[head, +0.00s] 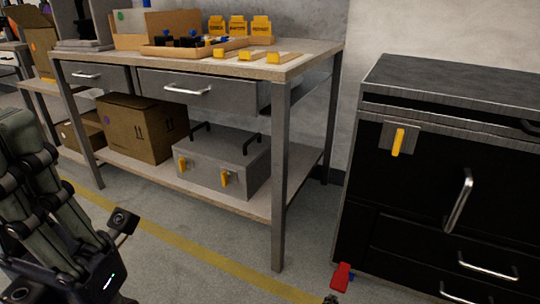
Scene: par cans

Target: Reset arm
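My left arm is folded at the left edge of the head view, with grey-green links and black joints. A dark wrist part with a small green light is at its lower end, and a black piece sticks up to the right of it. I cannot make out two fingertips there, so its opening is unclear. My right arm is not clearly seen.
A metal workbench (280,190) with drawers holds trays and yellow parts. Its lower shelf carries a cardboard box (140,128) and a grey metal case (220,163). A black cabinet (400,225) stands at the right. Grey floor (185,270) with a yellow line (215,259) is clear in front.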

